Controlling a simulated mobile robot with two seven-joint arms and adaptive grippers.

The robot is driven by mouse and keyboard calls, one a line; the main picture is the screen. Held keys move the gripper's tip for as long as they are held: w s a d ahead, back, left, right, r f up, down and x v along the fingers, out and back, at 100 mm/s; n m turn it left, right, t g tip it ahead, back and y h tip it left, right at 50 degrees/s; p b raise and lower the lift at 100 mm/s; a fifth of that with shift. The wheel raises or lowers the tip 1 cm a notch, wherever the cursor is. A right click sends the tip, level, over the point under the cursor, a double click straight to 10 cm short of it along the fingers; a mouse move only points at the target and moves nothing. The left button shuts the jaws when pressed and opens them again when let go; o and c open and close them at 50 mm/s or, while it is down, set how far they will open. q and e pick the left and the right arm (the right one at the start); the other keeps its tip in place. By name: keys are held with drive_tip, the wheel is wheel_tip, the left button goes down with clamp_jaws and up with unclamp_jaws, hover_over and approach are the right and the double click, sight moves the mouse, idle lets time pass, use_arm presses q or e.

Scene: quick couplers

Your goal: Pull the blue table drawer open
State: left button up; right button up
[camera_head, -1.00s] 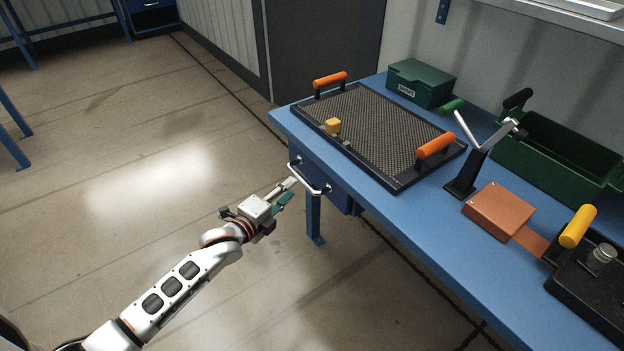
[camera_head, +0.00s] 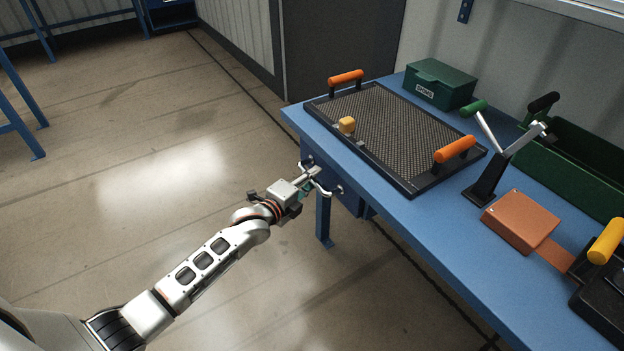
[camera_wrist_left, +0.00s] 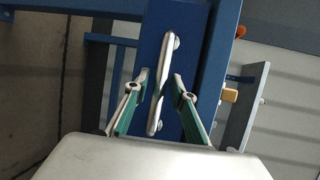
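The blue drawer (camera_head: 347,196) sits under the near left end of the blue table and looks shut. Its silver bar handle (camera_head: 340,190) is partly hidden by my left gripper (camera_head: 313,175). In the left wrist view the handle (camera_wrist_left: 164,60) runs nearly upright across the blue drawer front (camera_wrist_left: 193,32). My left gripper (camera_wrist_left: 161,77) is open there, with one finger on each side of the handle and a visible gap to both. My right gripper is not in view.
A table leg (camera_head: 324,220) stands below the drawer.

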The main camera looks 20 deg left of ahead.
use_arm(q)
clamp_jaws()
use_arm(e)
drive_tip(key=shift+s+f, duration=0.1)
